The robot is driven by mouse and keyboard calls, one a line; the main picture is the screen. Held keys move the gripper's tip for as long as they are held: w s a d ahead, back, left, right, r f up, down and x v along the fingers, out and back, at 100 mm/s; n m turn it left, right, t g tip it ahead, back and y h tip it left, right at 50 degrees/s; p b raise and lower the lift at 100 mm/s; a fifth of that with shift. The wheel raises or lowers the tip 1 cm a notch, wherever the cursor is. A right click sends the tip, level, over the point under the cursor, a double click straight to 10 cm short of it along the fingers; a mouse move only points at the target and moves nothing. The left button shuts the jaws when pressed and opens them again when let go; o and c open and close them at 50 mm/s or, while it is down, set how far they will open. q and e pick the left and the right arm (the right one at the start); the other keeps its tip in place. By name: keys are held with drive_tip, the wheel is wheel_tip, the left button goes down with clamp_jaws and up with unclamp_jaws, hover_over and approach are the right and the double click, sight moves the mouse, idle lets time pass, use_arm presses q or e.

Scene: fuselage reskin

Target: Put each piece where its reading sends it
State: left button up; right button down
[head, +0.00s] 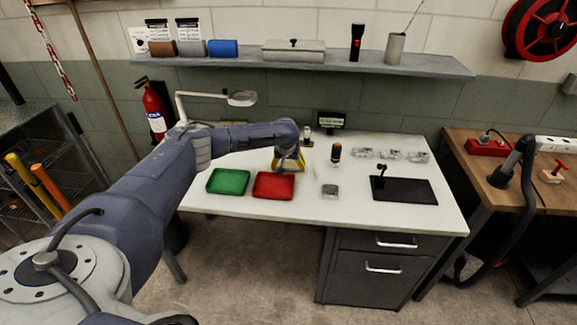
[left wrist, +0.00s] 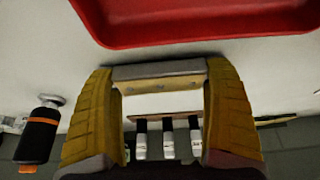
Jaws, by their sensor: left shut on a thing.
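My left gripper (head: 288,163) is low over the table, just behind the red tray (head: 273,186). In the left wrist view its yellow fingers (left wrist: 158,80) are shut on a short grey and tan bar-like piece (left wrist: 158,76), which spans the gap between them. The red tray (left wrist: 200,25) fills the top of that view, apart from the held piece. The green tray (head: 228,181) lies to the left of the red one and looks empty. A small grey block (head: 330,191) sits right of the red tray. Several clear pieces (head: 390,155) lie at the back right. My right gripper is not in view.
A black and orange tool (head: 336,152) stands mid-table. A black mat (head: 408,190) with a small black stand (head: 380,170) lies at right. A small display (head: 332,121) is at the back. White-and-black bottles (left wrist: 168,145) show beyond the fingers.

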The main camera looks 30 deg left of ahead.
use_arm(q)
drive_tip(key=shift+f, duration=0.15)
drive_tip(key=o, duration=1)
drive_tip(key=shift+c, duration=0.2)
drive_tip(key=v, duration=1.1)
drive_tip(key=shift+r, duration=0.35)
drive_tip(key=shift+s+r, duration=0.2)
drive_tip(key=shift+r, duration=0.1)
drive_tip(key=c, duration=0.9)
